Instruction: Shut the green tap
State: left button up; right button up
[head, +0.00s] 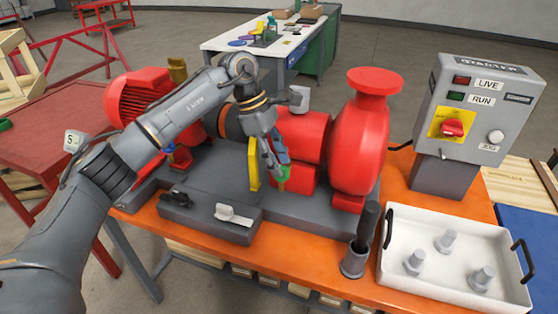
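The green tap (285,173) shows as a small patch of green at the front of the red pump unit, low down beside a yellow upright part (254,170). My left gripper (278,172) reaches down from above, with its fingertips at the green tap. The fingers and wrist hide most of the tap, so I cannot tell how its handle is turned. The fingers look close together, but whether they are closed on the tap is not clear. My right gripper is not in view.
The red pump casing (362,140) stands just right of my gripper. A grey block (210,215) with a black and a white lever lies in front. A dark cup (355,262), a white tray (455,290) and a control box (480,110) are to the right.

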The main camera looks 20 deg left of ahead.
pick_arm(q)
jog(key=v, duration=1.1)
jog(key=shift+r, duration=0.25)
jog(key=shift+f, duration=0.1)
